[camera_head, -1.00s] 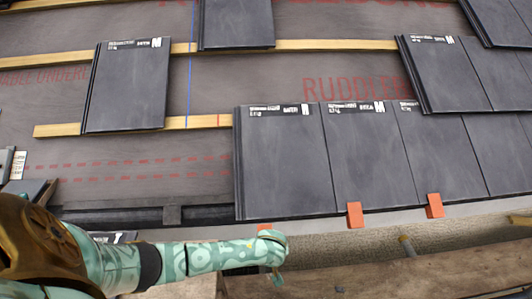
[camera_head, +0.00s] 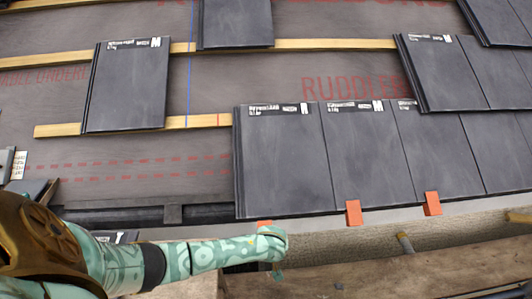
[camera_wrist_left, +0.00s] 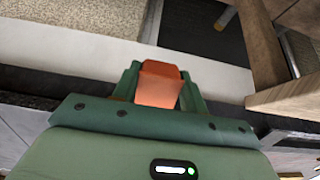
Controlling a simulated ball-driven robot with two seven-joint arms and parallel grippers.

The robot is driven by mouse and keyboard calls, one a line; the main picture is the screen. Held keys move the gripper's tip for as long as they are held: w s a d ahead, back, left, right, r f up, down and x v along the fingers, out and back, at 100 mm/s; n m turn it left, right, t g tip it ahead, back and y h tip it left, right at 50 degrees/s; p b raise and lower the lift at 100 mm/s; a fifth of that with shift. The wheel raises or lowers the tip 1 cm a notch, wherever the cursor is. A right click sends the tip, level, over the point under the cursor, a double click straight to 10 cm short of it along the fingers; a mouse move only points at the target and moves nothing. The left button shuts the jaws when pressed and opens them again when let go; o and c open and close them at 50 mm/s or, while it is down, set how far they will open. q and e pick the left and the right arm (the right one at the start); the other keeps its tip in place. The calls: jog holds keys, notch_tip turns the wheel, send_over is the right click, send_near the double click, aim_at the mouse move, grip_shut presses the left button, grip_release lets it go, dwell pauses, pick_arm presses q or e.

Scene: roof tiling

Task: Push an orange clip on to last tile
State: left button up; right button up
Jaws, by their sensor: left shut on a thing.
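The last tile (camera_head: 285,165) is a dark grey slab at the left end of the lower tile row. An orange clip (camera_wrist_left: 160,84) sits between the fingers of my left gripper (camera_wrist_left: 160,88) in the left wrist view, and the gripper is shut on it. In the head view the left gripper (camera_head: 270,245) is at the tile's lower edge, and only the top of the held clip (camera_head: 264,223) shows there. Whether the clip touches the tile is hidden by the gripper. My right gripper is not in view.
Two orange clips (camera_head: 353,213) and (camera_head: 432,204) sit on the lower edges of tiles to the right. A loose tile (camera_head: 125,85) lies across the battens at upper left. A wooden plank (camera_head: 400,268) runs along the front below the eaves.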

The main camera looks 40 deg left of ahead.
pick_arm(q)
jog(key=shift+w+a+r+p, duration=0.55)
jog(key=shift+w+a+r, duration=0.2)
jog(key=shift+a, duration=0.1)
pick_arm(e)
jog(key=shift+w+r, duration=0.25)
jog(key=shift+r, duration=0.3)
pick_arm(q)
jog(key=shift+w+a+r, duration=0.4)
jog(key=shift+w+a, duration=0.05)
jog(key=shift+a, duration=0.1)
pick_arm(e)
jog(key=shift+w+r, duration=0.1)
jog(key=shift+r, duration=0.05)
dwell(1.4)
pick_arm(q)
jog(key=o, duration=1.5)
jog(key=shift+c, duration=0.2)
jog(key=shift+f, duration=0.1)
jog(key=p+v, duration=0.6)
jog(key=shift+p, duration=0.35)
jog(key=shift+s+d+r+p, duration=0.25)
jog(key=shift+d+r+p, duration=0.05)
jog(key=shift+r+p, duration=0.2)
jog(key=shift+f, duration=0.1)
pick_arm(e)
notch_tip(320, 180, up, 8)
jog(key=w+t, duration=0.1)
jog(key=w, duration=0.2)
